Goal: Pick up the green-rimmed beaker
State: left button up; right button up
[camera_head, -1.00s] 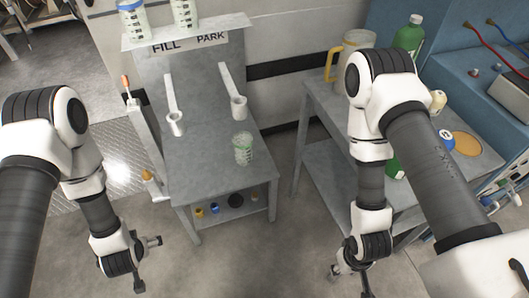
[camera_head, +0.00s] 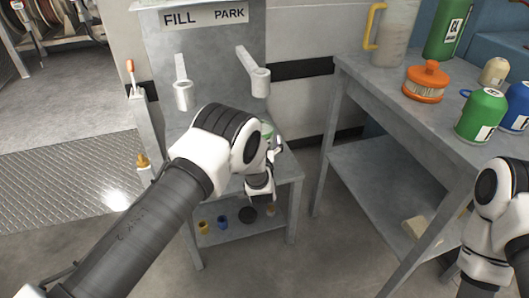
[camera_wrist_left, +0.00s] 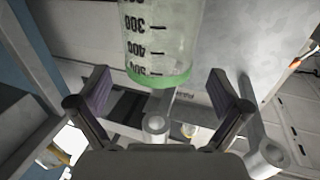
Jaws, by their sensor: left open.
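The green-rimmed beaker (camera_head: 267,131) stands on the grey metal bench (camera_head: 290,168) and is mostly hidden behind my left arm in the head view. In the left wrist view the clear beaker (camera_wrist_left: 163,38) appears upside down, with black graduation marks and its green rim lowest in the picture. My left gripper (camera_head: 268,172) is at the beaker's near side. In the left wrist view the open left gripper (camera_wrist_left: 160,92) has one finger on each side of the beaker's line, with visible gaps. My right arm is at the right edge, its gripper out of the picture.
Two pale tube holders (camera_head: 183,94) and (camera_head: 254,82) project from the panel under the FILL/PARK sign (camera_head: 204,16). A side table (camera_head: 375,95) at right carries a jug (camera_head: 396,35), an orange-capped filter (camera_head: 426,82) and green bottles. Floor between bench and table is clear.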

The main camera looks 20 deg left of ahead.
pick_arm(q)
jog(key=b+x, duration=0.2)
jog(key=x, duration=0.3)
jog(key=shift+w, duration=0.1)
jog(key=c, duration=1.5)
jog(key=shift+r, duration=0.15)
